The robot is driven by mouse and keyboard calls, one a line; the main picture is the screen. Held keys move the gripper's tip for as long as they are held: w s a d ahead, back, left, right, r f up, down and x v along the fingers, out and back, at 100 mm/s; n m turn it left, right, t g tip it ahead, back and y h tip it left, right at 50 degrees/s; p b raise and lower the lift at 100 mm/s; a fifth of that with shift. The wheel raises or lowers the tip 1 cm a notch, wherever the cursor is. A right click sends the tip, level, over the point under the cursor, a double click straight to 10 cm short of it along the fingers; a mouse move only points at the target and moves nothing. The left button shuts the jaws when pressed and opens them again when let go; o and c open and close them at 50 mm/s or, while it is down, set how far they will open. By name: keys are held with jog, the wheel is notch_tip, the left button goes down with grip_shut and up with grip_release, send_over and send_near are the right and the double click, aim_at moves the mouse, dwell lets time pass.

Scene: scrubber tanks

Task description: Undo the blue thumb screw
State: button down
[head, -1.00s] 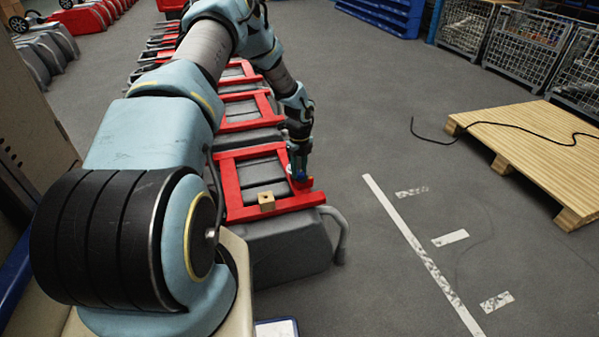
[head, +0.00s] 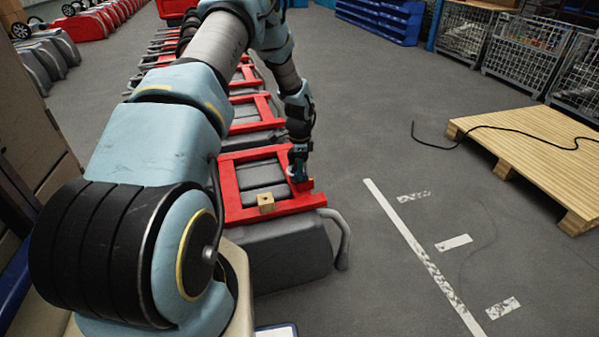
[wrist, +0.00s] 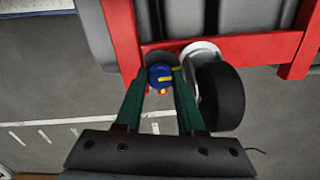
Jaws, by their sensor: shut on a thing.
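The blue thumb screw (wrist: 160,76) shows in the wrist view between the tips of my gripper (wrist: 161,84), at the edge of a red frame (wrist: 230,48). It has yellow marks on it. The two green fingers are shut on it from both sides. In the head view my gripper (head: 298,170) points down at the right side of the nearest red frame (head: 228,190), which lies on a grey tank (head: 290,255). The screw is mostly hidden there by the gripper.
A small wooden block (head: 265,202) sits on the near bar of the red frame. A black wheel (wrist: 219,97) is close to the right finger in the wrist view. More red-framed tanks stand in a row behind.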

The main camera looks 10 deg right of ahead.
jog(key=n, duration=0.2)
jog(key=n+b, duration=0.1)
jog(key=n, duration=0.1)
jog(key=shift+f+n, duration=0.2)
jog(key=shift+n, duration=0.2)
jog(key=n+b, duration=0.1)
jog(key=n, duration=0.4)
jog(key=shift+s, duration=0.1)
jog(key=n, duration=0.4)
jog(key=shift+n, duration=0.4)
jog(key=n, duration=0.4)
jog(key=shift+n, duration=0.3)
jog(key=n, duration=0.4)
jog(key=shift+s+n, duration=0.1)
jog(key=shift+n, duration=0.2)
jog(key=n, duration=0.3)
jog(key=shift+n, duration=0.3)
jog(key=n, duration=0.4)
jog(key=shift+p, duration=0.3)
jog(key=shift+n+p, duration=0.3)
jog(key=shift+n, duration=1.7)
